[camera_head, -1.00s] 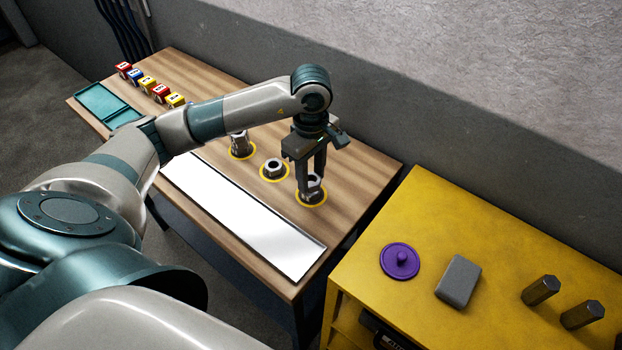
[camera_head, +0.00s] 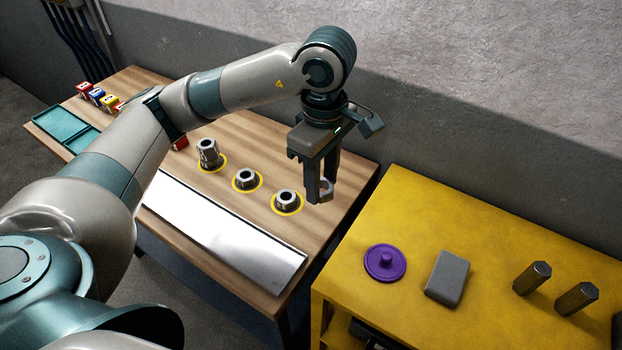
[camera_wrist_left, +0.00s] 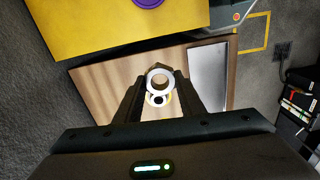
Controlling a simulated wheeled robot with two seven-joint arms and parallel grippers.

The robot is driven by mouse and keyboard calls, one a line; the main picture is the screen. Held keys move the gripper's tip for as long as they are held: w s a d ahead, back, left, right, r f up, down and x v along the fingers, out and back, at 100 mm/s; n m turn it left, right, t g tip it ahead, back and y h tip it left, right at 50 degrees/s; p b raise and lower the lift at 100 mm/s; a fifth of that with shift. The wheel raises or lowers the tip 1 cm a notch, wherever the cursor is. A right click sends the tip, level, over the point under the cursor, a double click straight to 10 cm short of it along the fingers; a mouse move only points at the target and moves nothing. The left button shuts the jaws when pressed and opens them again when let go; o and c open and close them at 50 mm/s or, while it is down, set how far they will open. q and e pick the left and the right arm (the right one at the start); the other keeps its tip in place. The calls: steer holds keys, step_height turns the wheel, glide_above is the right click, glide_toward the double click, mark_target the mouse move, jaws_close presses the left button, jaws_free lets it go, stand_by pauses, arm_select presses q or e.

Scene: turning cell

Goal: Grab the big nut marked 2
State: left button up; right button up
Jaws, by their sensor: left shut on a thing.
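My left gripper (camera_head: 320,192) is shut on a silver nut (camera_head: 327,187), held above the wooden table near its right end. In the left wrist view the held nut (camera_wrist_left: 159,80) shows as a pale ring between the fingers. Another nut (camera_head: 287,198) sits on the table in a yellow ring below and left of the gripper. A nut (camera_head: 246,177) sits in the middle ring, and a taller stack of metal pieces (camera_head: 208,152) stands in the left ring. I cannot read a number on any nut. My right gripper is not in view.
A long pale tray (camera_head: 215,235) lies along the table's front. A teal tray (camera_head: 70,130) and lettered blocks (camera_head: 97,94) are at the left end. A yellow bench (camera_head: 470,240) on the right bears a purple lid (camera_head: 385,262), a grey block (camera_head: 447,278) and two hex bars.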

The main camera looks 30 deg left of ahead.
arm_select(q)
steer(key=shift+s+d+r, duration=0.1)
steer(key=shift+d+r, duration=0.1)
steer(key=shift+d, duration=0.05)
